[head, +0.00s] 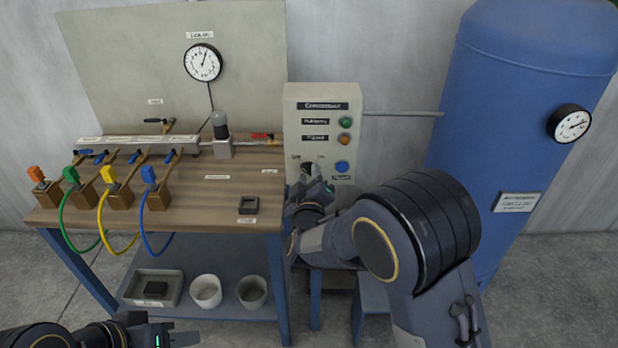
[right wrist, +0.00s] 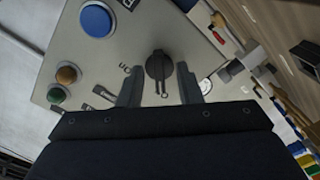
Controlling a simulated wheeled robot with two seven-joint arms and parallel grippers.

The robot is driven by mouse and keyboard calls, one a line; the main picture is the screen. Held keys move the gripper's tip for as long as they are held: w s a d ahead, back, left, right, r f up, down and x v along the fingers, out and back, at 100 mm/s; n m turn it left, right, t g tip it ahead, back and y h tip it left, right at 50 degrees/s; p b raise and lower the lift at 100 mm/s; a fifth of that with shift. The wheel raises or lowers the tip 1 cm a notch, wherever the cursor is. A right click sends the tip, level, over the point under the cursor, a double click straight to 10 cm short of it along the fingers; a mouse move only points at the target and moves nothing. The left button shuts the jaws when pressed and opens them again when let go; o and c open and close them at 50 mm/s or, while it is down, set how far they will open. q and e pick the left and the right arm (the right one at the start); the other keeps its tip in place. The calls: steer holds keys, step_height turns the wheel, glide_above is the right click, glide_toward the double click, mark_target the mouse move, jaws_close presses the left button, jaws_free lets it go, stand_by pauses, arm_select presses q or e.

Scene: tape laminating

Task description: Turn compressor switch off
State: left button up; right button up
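The compressor control panel (head: 345,105) is a pale box standing at the right end of the workbench. Its black rotary switch (right wrist: 158,66) shows in the right wrist view with its handle lying roughly along the gripper's line. In the head view the switch (head: 307,168) is partly hidden by my right gripper (head: 312,182). My right gripper (right wrist: 160,88) is open, with one finger on each side of the switch's lower part; I cannot tell whether they touch it. My left gripper (head: 178,338) is at the bottom left edge of the head view, away from the panel, its fingers unclear.
A blue button (head: 342,166), an orange light (head: 345,138) and a green light (head: 345,122) sit on the panel. The workbench (head: 200,205) with valves and coloured hoses stands left. A blue tank (head: 530,110) with a gauge (head: 569,123) stands right.

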steer(key=s+b, duration=0.1)
steer(key=s, duration=0.6)
steer(key=shift+s, duration=0.4)
